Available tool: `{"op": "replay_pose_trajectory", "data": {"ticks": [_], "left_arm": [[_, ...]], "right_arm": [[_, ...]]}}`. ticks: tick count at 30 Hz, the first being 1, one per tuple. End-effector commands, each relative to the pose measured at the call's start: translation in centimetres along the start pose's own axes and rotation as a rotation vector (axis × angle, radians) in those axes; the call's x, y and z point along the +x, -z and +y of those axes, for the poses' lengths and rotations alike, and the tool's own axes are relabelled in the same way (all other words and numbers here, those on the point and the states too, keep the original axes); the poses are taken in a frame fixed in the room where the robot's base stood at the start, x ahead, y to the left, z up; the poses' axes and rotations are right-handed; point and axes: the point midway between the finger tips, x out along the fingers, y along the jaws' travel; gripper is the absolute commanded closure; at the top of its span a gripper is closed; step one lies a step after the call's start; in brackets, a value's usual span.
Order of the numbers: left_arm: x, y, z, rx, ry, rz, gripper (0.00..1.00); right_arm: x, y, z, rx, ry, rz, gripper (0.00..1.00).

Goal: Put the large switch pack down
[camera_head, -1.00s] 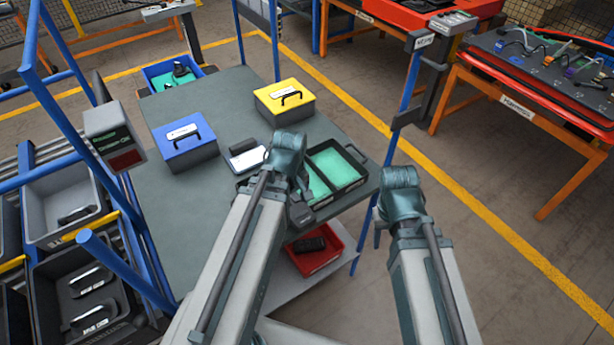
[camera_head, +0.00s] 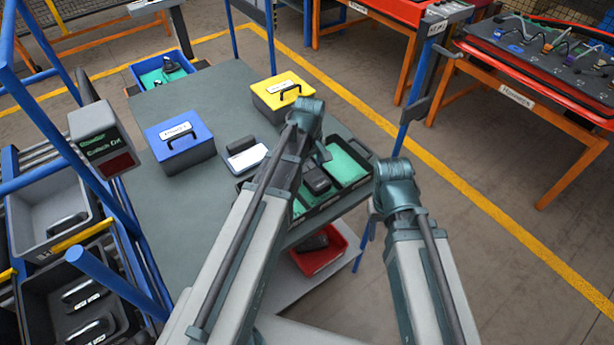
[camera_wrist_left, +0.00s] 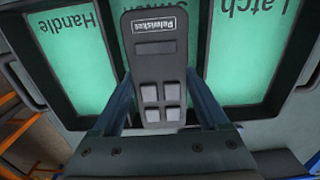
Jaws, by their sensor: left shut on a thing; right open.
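The large switch pack (camera_head: 316,178) is a dark grey block. In the left wrist view the pack (camera_wrist_left: 157,65) shows a white label and four-sided buttons. My left gripper (camera_wrist_left: 160,112) is shut on it; in the head view this gripper (camera_head: 312,158) is partly hidden by its own arm. The pack is over the middle compartment of a black tray (camera_wrist_left: 105,30) with green linings. The side linings read "Handle" and "Latch"; the middle word is mostly covered. I cannot tell whether the pack touches the lining. My right gripper (camera_head: 376,208) is open, to the right of the tray.
The tray is on a grey table (camera_head: 205,215). A blue case (camera_head: 180,148), a yellow case (camera_head: 284,95) and a white-labelled device (camera_head: 245,155) stand behind and left of it. A red bin (camera_head: 320,255) is below the front edge. A blue post (camera_head: 410,95) rises at right.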

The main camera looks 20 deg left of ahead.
Motion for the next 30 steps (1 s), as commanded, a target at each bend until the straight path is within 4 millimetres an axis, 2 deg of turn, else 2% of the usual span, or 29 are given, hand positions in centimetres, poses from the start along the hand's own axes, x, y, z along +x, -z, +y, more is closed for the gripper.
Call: {"op": "replay_pose_trajectory", "data": {"ticks": [1, 4, 17, 18, 21, 30], "left_arm": [[1.3, -0.2, 0.1, 0.000, 0.000, 0.000, 0.87], [2.2, -0.6, 0.3, -0.001, 0.000, 0.000, 0.87], [2.5, -0.6, 0.4, -0.003, 0.000, 0.000, 0.87], [2.3, -0.6, 0.4, -0.003, 0.000, 0.000, 0.18], [2.3, -0.6, 0.4, -0.003, 0.000, 0.000, 0.00], [2.2, -0.6, 0.4, -0.003, 0.000, 0.000, 0.00]], "right_arm": [[1.3, 0.1, -0.1, 0.000, 0.000, 0.000, 0.50], [2.2, 0.1, -0.2, 0.000, 0.000, 0.000, 0.50], [2.5, 0.1, -0.2, 0.000, 0.000, 0.000, 0.50], [2.3, 0.1, -0.2, 0.000, 0.000, 0.000, 0.50], [2.3, 0.1, -0.2, 0.000, 0.000, 0.000, 0.50], [2.2, 0.1, -0.2, 0.000, 0.000, 0.000, 0.50]]}}
